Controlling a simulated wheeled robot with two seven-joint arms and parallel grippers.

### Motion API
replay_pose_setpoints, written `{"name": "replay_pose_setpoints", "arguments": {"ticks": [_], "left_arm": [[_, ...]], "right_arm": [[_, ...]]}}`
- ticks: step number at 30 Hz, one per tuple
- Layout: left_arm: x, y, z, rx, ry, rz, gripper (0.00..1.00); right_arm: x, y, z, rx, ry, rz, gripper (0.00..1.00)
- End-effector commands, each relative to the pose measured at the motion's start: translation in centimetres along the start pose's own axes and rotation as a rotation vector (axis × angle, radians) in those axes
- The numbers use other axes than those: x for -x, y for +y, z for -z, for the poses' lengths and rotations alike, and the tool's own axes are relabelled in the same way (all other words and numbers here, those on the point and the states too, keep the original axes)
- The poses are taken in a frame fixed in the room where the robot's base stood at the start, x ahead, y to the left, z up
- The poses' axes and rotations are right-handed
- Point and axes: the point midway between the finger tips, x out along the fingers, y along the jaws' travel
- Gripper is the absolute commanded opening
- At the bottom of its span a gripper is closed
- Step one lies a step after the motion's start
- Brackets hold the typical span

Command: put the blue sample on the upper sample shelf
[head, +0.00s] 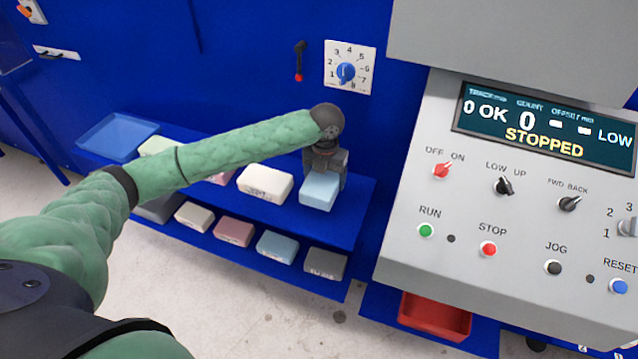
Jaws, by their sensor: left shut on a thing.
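A light blue sample (318,191) is at the right part of the upper sample shelf (343,222). My left gripper (322,172) comes down over it from above and is shut on it. The sample looks level and at the shelf surface, but I cannot tell whether it rests there or hangs just above. Another light blue block (277,246) lies on the lower shelf (318,287). My right gripper is not in view.
A white block (265,183) stands just left of the held sample. A blue tray (117,137) is at the upper shelf's left end. A grey control panel (520,215) stands close on the right, with a red bin (434,316) below it.

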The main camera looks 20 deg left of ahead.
Motion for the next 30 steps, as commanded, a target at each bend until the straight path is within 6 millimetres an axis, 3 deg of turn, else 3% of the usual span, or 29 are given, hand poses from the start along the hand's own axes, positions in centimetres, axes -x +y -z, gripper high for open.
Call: {"name": "replay_pose_setpoints", "arguments": {"ticks": [16,28,29,30], "left_arm": [[-4.9,0.0,0.0,0.001,-0.001,0.0,0.6],[-5.4,0.0,0.0,0.0,-0.001,-0.001,0.6],[-5.4,0.0,0.0,0.0,-0.001,0.0,0.87],[-5.4,0.0,0.0,0.0,-0.002,0.0,0.95]], "right_arm": [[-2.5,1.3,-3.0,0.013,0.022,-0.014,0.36],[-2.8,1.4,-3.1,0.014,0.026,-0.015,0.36],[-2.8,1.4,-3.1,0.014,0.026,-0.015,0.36],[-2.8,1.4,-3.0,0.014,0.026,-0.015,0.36]]}}
